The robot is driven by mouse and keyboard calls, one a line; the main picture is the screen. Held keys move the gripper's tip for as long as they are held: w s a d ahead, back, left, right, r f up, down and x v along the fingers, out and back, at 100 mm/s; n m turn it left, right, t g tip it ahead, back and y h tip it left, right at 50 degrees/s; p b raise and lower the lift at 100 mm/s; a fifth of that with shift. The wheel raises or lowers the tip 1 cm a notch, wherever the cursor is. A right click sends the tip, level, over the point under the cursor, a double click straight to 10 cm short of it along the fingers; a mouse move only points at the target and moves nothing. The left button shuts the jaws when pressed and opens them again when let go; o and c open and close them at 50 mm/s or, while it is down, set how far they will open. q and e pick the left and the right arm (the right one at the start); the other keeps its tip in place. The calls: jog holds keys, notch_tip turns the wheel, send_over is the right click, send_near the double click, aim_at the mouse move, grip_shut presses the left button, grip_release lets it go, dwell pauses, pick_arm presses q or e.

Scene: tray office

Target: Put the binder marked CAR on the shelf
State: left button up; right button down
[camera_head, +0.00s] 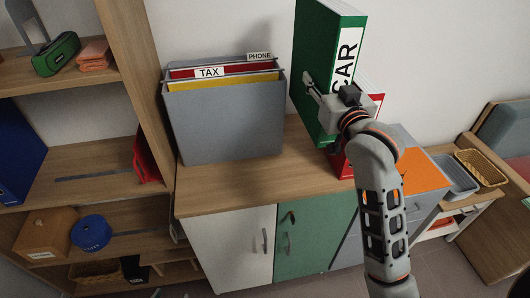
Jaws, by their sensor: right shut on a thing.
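The green binder marked CAR (316,48) is upright, with its white label facing right. My right gripper (318,92) is shut on it at its lower part, above the wooden cabinet top. I cannot tell whether the binder's bottom touches the cabinet top. The wooden shelf (75,79) stands at the left, with several boards. My left gripper is not in view.
A grey file box (227,125) with TAX and PHONE folders stands on the cabinet (240,190) between shelf and binder. A red binder (345,166) is partly hidden behind my arm. A blue binder (18,155) and a green pouch (56,54) occupy shelf boards.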

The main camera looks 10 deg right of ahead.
jog(key=f, duration=0.8)
jog(key=w+f, duration=0.1)
jog(key=f, duration=0.4)
jog(key=shift+d+f, duration=0.1)
notch_tip(320, 180, down, 4)
jog(key=shift+f, duration=0.3)
jog(key=c, duration=1.4)
grip_release()
jog(key=shift+f, duration=0.15)
jog(key=shift+o, duration=0.4)
jog(key=shift+s, duration=0.1)
